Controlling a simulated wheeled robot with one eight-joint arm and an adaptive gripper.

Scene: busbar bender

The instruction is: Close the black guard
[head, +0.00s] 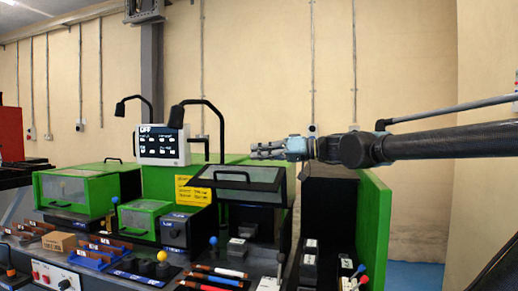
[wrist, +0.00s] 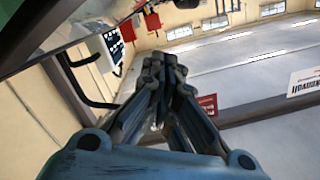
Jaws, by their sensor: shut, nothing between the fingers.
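The black guard (head: 246,186) is a black-framed clear panel with a black handle on its face. In the head view it stands raised and tilted over the middle of the green machine, with the space below it open. My gripper (head: 254,151) is just above the guard's upper edge, pointing left, with its fingers together and empty. Whether it touches the frame cannot be told. In the wrist view my gripper (wrist: 164,62) shows closed fingers, with dark frame bars and a clear panel close by; which parts belong to the guard is unclear.
A control screen (head: 162,145) stands behind to the left, near two black lamps. Green-framed guards (head: 75,190) are at the left. A green side panel (head: 373,220) stands at the right.

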